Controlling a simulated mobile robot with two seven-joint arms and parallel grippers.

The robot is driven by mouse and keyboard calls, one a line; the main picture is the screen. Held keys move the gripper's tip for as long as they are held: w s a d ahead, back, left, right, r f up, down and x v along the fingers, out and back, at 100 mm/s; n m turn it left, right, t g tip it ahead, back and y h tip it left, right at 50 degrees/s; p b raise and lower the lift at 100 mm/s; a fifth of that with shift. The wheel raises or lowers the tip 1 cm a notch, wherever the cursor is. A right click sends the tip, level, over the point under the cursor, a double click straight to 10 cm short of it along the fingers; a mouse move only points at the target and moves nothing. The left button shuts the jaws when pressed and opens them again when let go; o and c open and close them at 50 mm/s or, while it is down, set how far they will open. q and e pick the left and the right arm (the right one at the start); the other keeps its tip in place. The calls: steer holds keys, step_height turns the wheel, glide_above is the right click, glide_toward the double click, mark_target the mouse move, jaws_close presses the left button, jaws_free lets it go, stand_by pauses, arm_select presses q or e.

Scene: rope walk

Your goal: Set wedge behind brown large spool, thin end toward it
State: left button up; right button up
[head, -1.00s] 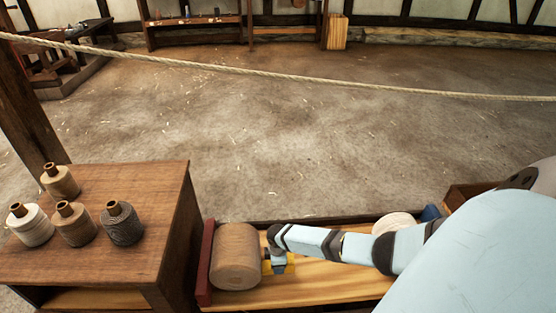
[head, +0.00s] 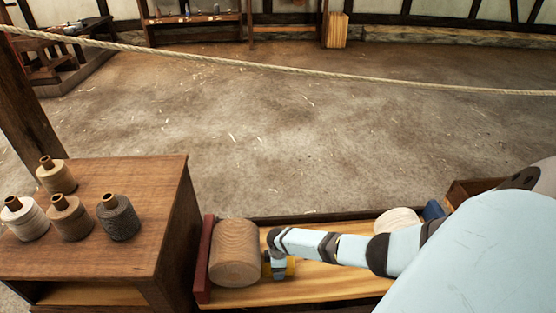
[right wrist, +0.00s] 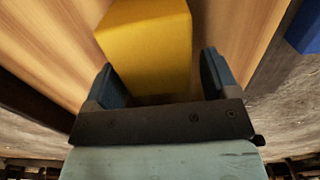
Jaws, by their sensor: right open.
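The brown large spool (head: 235,256) lies on its side on the plank rack, its left side close against a dark red end board (head: 205,260). The yellow wedge (head: 291,266) is on the plank just right of the spool, partly hidden by my right gripper (head: 278,267). In the right wrist view the yellow wedge (right wrist: 152,38) lies ahead of and partly between the spread fingers of my right gripper (right wrist: 160,82), with gaps showing on both sides. I cannot tell which end of it is thin. My left gripper is not in view.
A pale spool (head: 397,220) and a blue block (head: 433,210) sit farther right on the rack (head: 330,288). A wooden cabinet (head: 110,245) with several small thread spools stands at left. A rope (head: 280,66) crosses above open floor.

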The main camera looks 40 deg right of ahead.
steer(key=shift+r, duration=0.1)
steer(key=shift+r+p, duration=0.3)
step_height(320, 180, up, 5)
steer(key=p, duration=0.3)
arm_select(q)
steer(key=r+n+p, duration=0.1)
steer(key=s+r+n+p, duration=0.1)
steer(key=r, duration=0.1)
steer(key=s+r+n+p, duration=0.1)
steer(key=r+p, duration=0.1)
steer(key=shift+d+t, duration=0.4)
arm_select(e)
step_height(320, 180, up, 7)
steer(key=shift+f, duration=0.2)
